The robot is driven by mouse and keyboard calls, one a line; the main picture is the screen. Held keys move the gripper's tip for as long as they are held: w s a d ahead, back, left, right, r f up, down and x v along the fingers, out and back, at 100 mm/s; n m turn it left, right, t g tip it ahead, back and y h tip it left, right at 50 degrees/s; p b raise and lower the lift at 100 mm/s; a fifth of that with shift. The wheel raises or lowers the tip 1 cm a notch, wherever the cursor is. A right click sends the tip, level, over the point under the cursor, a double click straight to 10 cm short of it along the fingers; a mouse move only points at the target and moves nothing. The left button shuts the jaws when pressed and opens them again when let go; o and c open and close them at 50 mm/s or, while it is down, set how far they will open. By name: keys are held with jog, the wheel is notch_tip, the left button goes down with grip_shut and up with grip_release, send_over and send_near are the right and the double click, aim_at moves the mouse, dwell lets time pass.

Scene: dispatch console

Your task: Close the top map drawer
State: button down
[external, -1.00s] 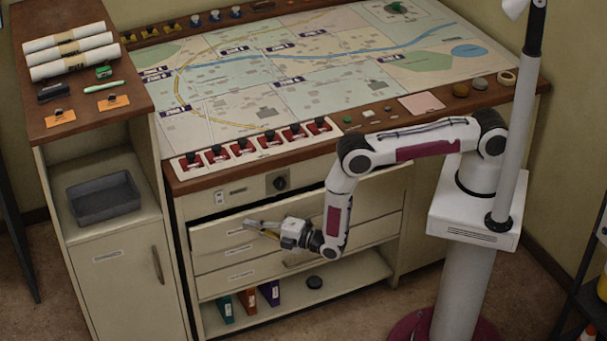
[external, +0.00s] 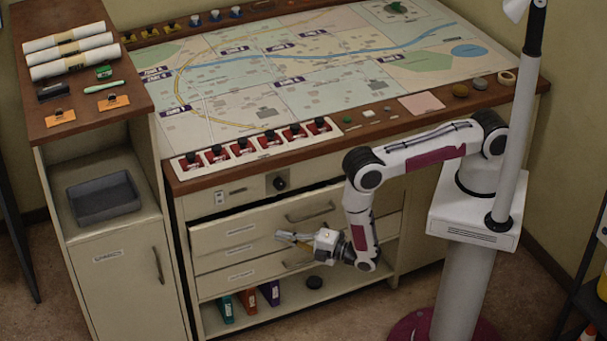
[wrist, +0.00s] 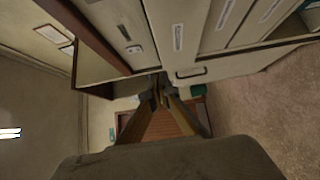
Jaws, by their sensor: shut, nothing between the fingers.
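The top map drawer (external: 262,224) is the upper beige drawer front under the worktop, with a small label and a bar handle (external: 311,214). A dark gap shows above it, and it seems to stand a little out from the cabinet. My gripper (external: 281,237) is shut and empty, in front of the drawers and pointing left, below and left of the handle. Whether it touches a drawer front cannot be told. In the wrist view my gripper's fingertips (wrist: 159,92) are together, close to the top drawer's front (wrist: 172,38).
The worktop with switches (external: 243,147) overhangs the drawers. A side cabinet (external: 125,265) stands at left. Floor in front is clear.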

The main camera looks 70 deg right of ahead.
jog(key=shift+s, duration=0.2)
jog(key=c, duration=2.5)
grip_release()
jog(key=m+g+h, duration=0.7)
jog(key=m+h, duration=0.2)
jog(key=h, duration=0.2)
send_near(312, 216)
jog(key=r+x, duration=0.1)
jog(key=x, duration=0.2)
jog(key=shift+s+f, duration=0.25)
jog(key=shift+f, duration=0.4)
jog(key=shift+x, duration=3.85)
